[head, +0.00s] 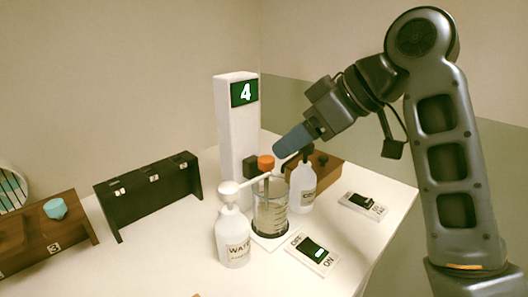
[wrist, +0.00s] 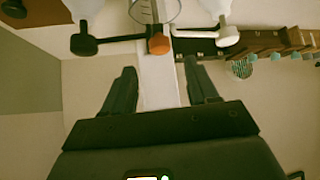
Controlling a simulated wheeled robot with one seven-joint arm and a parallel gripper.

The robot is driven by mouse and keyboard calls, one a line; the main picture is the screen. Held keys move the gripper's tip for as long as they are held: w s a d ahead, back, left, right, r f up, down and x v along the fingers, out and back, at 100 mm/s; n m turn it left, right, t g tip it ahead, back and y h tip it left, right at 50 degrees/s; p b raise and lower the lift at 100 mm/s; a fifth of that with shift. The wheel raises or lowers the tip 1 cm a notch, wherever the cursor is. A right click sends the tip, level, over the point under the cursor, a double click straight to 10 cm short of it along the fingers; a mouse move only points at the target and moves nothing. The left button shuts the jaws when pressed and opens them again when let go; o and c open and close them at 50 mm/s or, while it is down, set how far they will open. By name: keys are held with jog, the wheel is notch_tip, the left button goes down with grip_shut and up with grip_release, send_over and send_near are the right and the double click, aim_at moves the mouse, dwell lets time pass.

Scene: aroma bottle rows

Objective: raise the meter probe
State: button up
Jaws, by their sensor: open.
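The meter probe has an orange cap (head: 265,163) on a thin shaft that stands upright in a glass beaker (head: 271,212). In the wrist view the orange cap (wrist: 158,45) shows just beyond the fingertips, between them sideways.
A white-capped bottle marked WATER (head: 233,238) and a dark-capped bottle (head: 302,188) stand at either side of the beaker, spouts near the probe. Switch plates (head: 313,253) (head: 363,206) lie to the right. A black rack (head: 150,196) and wooden rack (head: 75,236) stand left.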

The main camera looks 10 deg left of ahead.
aim_at(268, 158)
jog(key=x, duration=0.6)
jog(key=shift+a, duration=0.1)
grip_shut()
dwell(0.4)
